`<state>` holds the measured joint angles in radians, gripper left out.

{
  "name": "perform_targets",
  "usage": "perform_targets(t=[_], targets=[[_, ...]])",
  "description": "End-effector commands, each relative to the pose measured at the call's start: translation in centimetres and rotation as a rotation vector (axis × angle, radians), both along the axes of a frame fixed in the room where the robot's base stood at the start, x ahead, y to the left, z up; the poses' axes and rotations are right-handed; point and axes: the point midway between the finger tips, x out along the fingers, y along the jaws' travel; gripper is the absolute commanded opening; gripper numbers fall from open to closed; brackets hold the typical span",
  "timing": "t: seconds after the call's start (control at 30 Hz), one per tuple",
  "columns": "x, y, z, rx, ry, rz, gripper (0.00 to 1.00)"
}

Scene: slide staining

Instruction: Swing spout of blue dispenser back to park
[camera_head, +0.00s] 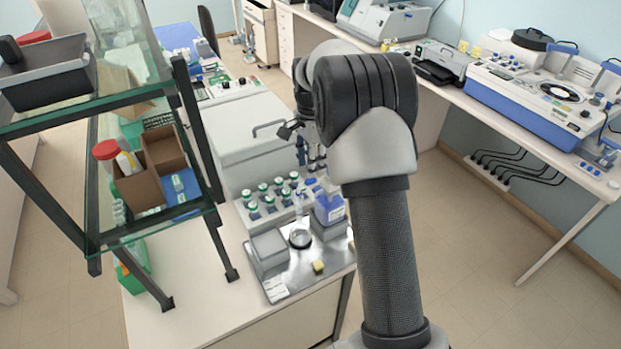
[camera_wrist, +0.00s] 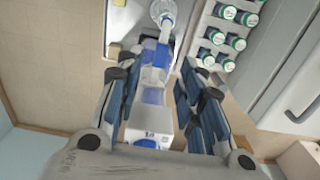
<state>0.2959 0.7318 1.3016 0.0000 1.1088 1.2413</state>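The blue dispenser (camera_head: 330,207) is a clear bottle with blue liquid and a white-and-blue label. It stands on the metal tray (camera_head: 290,284) at the rack's right end. In the wrist view the dispenser (camera_wrist: 154,96) shows between the two finger sets of my gripper (camera_wrist: 158,85). The fingers are apart, and I see no clear contact with the bottle. A clear glass part (camera_wrist: 163,14) shows at the top of the wrist view; I cannot tell whether it belongs to the spout. In the head view my arm partly hides my gripper, and the spout's exact direction is unclear.
A rack of several green-capped bottles (camera_head: 269,193) stands left of the dispenser. A round glass dish (camera_head: 300,237), a grey box (camera_head: 269,247) and a yellow block (camera_head: 318,267) are on the tray. A dark-framed shelf (camera_head: 190,130) rises at the left.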

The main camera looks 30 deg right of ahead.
Motion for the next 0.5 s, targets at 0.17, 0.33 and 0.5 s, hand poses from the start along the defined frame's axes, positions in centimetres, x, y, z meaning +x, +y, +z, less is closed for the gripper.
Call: perform_targets(t=[0.17, 0.33, 0.5], targets=[[-0.1, 0.0, -3.5, 0.001, 0.003, 0.000, 0.35], [0.0, 0.0, -5.4, 0.000, 0.000, 0.001, 0.35], [0.0, 0.0, -6.1, 0.000, -0.001, 0.001, 0.35]])
